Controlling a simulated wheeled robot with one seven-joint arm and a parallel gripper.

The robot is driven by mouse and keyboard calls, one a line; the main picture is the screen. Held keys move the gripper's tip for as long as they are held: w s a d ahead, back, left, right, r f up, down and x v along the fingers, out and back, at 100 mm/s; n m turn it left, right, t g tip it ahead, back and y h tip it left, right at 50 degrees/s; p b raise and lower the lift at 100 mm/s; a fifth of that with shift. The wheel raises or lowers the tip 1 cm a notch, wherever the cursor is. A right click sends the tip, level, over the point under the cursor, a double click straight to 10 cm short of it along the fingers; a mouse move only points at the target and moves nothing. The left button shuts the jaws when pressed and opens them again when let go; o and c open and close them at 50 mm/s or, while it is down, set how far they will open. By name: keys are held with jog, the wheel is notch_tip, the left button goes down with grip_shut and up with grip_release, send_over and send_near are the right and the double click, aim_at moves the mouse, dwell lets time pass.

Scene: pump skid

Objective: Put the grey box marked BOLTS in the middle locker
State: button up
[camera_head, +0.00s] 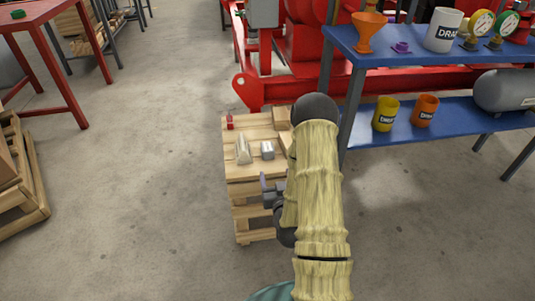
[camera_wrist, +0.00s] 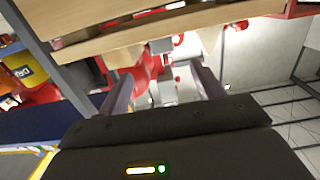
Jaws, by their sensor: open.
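A small grey box (camera_head: 267,149) sits on top of a wooden pallet stack (camera_head: 240,172); no marking on it can be read. My gripper (camera_head: 268,190) is at the right front side of the stack, nearer to me than the box and apart from it. In the wrist view, which looks upside down, my two fingers (camera_wrist: 163,88) are spread with nothing held between them. A small grey block by the wooden edge in that view looks like the same box (camera_wrist: 161,46). My arm hides the stack's right part. No locker is in view.
A pale wedge-shaped piece (camera_head: 242,150) stands left of the box, with a small red item (camera_head: 229,122) behind. A blue shelf rack (camera_head: 440,55) with cups and gauges is at right. A red table (camera_head: 50,55) is at left. The floor (camera_head: 130,180) left of the stack is clear.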

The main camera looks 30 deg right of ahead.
aim_at(269, 153)
jog(key=b+x, duration=0.1)
jog(key=x, duration=0.6)
jog(key=shift+w, duration=0.2)
jog(key=shift+w+d+b, duration=0.1)
jog(key=shift+b, duration=0.2)
jog(key=b+x, duration=0.2)
jog(key=x, duration=0.3)
jog(key=shift+r, duration=0.1)
jog(key=c, duration=1.2)
jog(key=shift+r, duration=0.2)
